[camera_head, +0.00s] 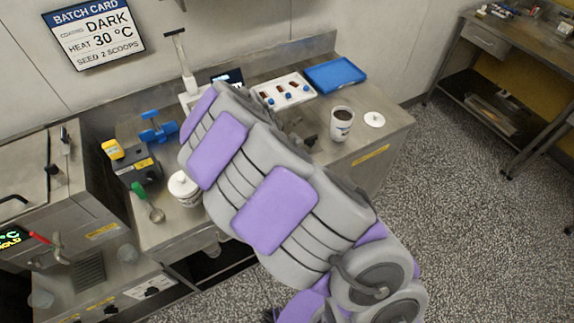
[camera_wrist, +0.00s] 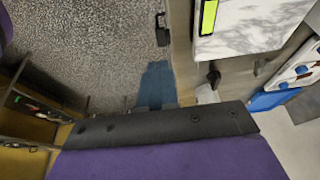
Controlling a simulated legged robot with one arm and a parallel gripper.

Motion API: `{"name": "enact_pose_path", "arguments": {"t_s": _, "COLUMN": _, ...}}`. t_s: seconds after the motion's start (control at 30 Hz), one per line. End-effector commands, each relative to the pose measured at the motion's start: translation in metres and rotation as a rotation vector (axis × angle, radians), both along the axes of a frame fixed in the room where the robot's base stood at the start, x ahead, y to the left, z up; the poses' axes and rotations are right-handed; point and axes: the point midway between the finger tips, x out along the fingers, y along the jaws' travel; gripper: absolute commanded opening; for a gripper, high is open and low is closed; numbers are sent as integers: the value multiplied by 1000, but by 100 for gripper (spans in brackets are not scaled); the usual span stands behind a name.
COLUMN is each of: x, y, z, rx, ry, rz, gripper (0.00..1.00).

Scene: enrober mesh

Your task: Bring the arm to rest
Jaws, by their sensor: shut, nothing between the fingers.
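My arm, grey with purple pads, reaches from the bottom right of the head view up across the steel bench (camera_head: 385,135). It is bent and raised over the bench, and it hides the middle of the bench top. My gripper shows in the wrist view as a dark bolted edge (camera_wrist: 155,127) with a purple part below it. It is shut, with nothing seen held in it. In the head view the gripper cannot be made out clearly behind the arm.
On the bench stand a white cup of dark stuff (camera_head: 342,122), a round white lid (camera_head: 374,119), a blue tray (camera_head: 336,75), a white tray (camera_head: 279,83), a lidded white tub (camera_head: 184,188) and a blue tool (camera_head: 158,128). Speckled floor (camera_head: 470,220) is clear at right.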

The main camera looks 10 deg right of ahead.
Motion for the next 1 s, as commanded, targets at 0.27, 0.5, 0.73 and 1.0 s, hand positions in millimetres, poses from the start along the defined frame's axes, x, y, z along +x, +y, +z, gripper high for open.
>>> {"name": "enact_pose_path", "arguments": {"t_s": 0.27, "x": 0, "y": 1, "z": 0, "rx": 0, "ry": -1, "rz": 1, "gripper": 0}}
{"name": "enact_pose_path", "arguments": {"t_s": 0.5, "x": -20, "y": -20, "z": 34, "rx": 3, "ry": 43, "rz": 52, "gripper": 0}}
{"name": "enact_pose_path", "arguments": {"t_s": 0.73, "x": -80, "y": -47, "z": 91, "rx": 51, "ry": 161, "rz": 211, "gripper": 0}}
{"name": "enact_pose_path", "arguments": {"t_s": 1.0, "x": -165, "y": -54, "z": 134, "rx": 153, "ry": 288, "rz": 485, "gripper": 0}}
